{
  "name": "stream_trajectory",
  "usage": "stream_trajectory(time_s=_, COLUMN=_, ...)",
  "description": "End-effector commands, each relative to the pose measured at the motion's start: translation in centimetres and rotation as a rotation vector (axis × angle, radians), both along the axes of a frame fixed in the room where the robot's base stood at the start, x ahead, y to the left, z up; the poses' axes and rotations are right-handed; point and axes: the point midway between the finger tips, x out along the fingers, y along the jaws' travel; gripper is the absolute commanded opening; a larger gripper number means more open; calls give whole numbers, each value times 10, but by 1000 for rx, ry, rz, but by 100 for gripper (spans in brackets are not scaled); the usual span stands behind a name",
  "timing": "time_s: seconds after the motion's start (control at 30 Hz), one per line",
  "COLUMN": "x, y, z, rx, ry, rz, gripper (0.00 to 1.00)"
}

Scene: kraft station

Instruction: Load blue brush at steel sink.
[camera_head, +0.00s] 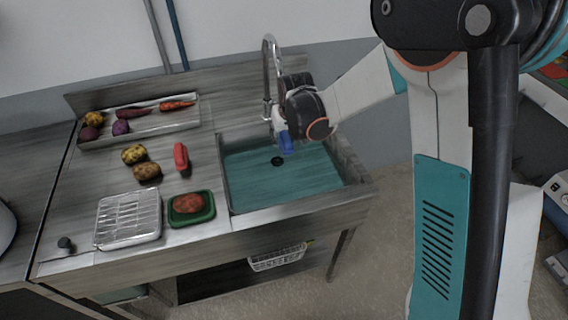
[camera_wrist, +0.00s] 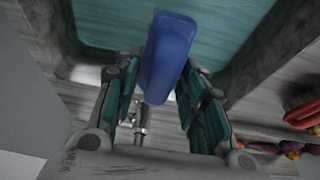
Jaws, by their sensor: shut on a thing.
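The blue brush (camera_head: 287,144) is between the fingers of my gripper (camera_head: 283,128), over the back part of the steel sink (camera_head: 312,178). The sink basin looks teal inside, with a dark drain. In the wrist view the blue brush (camera_wrist: 166,52) shows large, as a smooth rounded block tilted between the two teal-padded fingers of my gripper (camera_wrist: 158,88). My gripper is shut on it. The sink basin (camera_wrist: 225,28) lies beyond it. My wrist partly hides the gripper in the head view, and the brush's underside is not clear.
The tall faucet (camera_head: 267,80) stands close left of my wrist. Left of the sink are a red item (camera_head: 181,157), two potatoes, a green tray (camera_head: 208,213) holding a reddish vegetable and a wire rack (camera_head: 128,218). A metal tray (camera_head: 150,123) of vegetables lies behind.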

Motion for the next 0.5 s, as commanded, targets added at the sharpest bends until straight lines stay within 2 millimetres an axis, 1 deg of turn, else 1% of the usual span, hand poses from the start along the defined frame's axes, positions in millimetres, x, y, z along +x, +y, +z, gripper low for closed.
stream_trajectory(time_s=0.03, x=4, y=1, z=3, rx=2, ry=-8, rz=0, gripper=19)
stream_trajectory(time_s=0.37, x=4, y=1, z=3, rx=2, ry=-8, rz=0, gripper=19)
stream_trajectory(time_s=0.5, x=4, y=1, z=8, rx=2, ry=-9, rz=0, gripper=19)
